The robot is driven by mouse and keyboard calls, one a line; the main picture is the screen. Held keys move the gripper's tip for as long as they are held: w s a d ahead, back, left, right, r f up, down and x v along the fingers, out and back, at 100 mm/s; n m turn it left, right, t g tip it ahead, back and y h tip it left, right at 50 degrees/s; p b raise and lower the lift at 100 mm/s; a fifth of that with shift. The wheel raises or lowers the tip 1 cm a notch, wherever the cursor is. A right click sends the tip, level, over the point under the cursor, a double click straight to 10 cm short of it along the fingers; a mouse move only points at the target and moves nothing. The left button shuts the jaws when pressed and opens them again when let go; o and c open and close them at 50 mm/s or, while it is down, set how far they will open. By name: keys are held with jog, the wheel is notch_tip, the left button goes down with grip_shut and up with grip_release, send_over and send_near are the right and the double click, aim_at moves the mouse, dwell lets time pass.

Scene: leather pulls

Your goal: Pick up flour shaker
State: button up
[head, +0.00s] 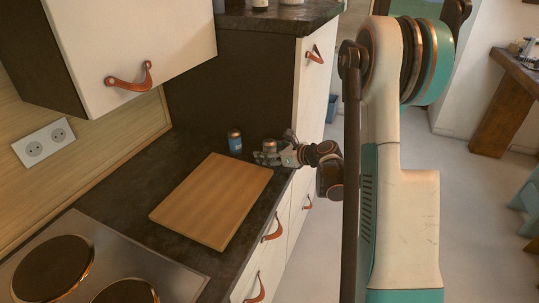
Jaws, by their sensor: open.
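A small silvery shaker with a brownish top (270,145), which looks like the flour shaker, stands on the dark counter (188,150) near its front corner. My gripper (265,157) comes in from the right, low over the counter, with its open fingers at the shaker. The fingers hide the shaker's lower part. I cannot tell whether they touch it. A blue can with a metal top (235,142) stands upright just left of the gripper, apart from it.
A wooden cutting board (212,200) lies in front of the gripper. A hob (105,265) is at the lower left. A tall dark cabinet side (232,85) rises behind the can. A wall cabinet (130,50) with a leather pull overhangs the left. Open floor lies right.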

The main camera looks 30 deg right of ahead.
jog(key=shift+c, duration=0.4)
jog(key=c, duration=1.1)
jog(key=shift+c, duration=0.2)
jog(key=shift+r, duration=0.2)
